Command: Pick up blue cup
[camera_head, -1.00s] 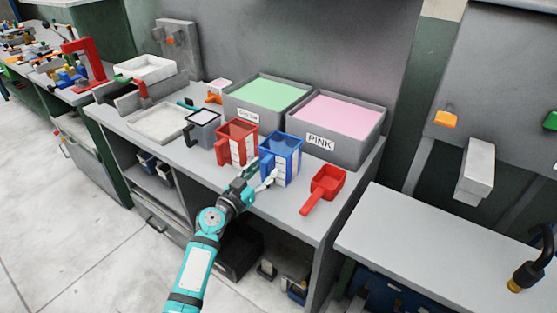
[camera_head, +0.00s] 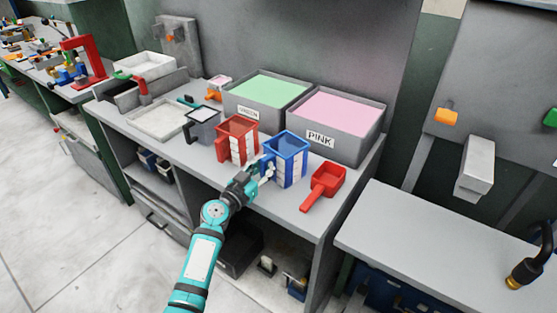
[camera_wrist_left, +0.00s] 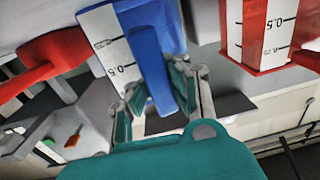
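The blue cup (camera_head: 287,160) has a white measuring scale and stands upright at the bench's front edge, between the red cup and the red scoop. It also shows in the left wrist view (camera_wrist_left: 150,38), with its blue handle pointing toward my gripper. My left gripper (camera_head: 264,172) is at the cup's handle side. In the left wrist view its two fingers (camera_wrist_left: 163,92) lie on either side of the handle and appear closed on it. Whether the cup's base touches the bench is hard to tell. My right gripper is in no view.
The red cup (camera_head: 238,140) stands close on the left, the red scoop (camera_head: 324,185) on the right. Bins labelled GREEN (camera_head: 243,112) and PINK (camera_head: 353,150) stand behind. A dark-handled clear cup (camera_head: 203,125) is farther left.

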